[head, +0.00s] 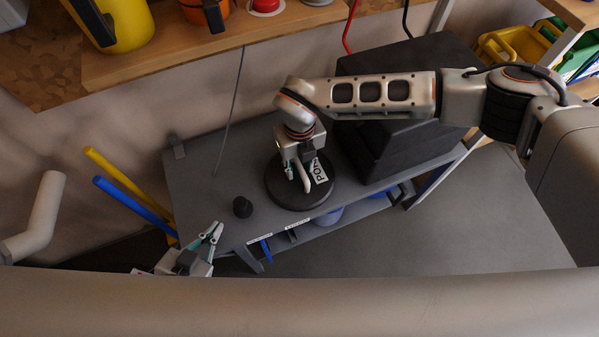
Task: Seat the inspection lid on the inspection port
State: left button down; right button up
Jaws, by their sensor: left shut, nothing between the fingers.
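A round black disc (287,194) lies flat on the grey bench. I cannot tell whether the disc is the inspection lid or part of the inspection port. My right gripper (298,184) is directly over the disc, fingers pointing down beside the label. Whether it grips something at the disc's middle is hidden. A small black knob-like piece (242,207) stands on the bench left of the disc. My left gripper (213,229) is shut and empty near the bench's front left corner, apart from the disc and the small piece.
A large black box (400,150) stands on the bench right of the disc. Blue and yellow bars (130,200) are at the left. A wooden shelf (150,65) with a yellow container (125,28) is above. Bench (205,185) surface is free at the left.

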jog(key=shift+f, duration=0.25)
dwell(0.5)
grip_shut()
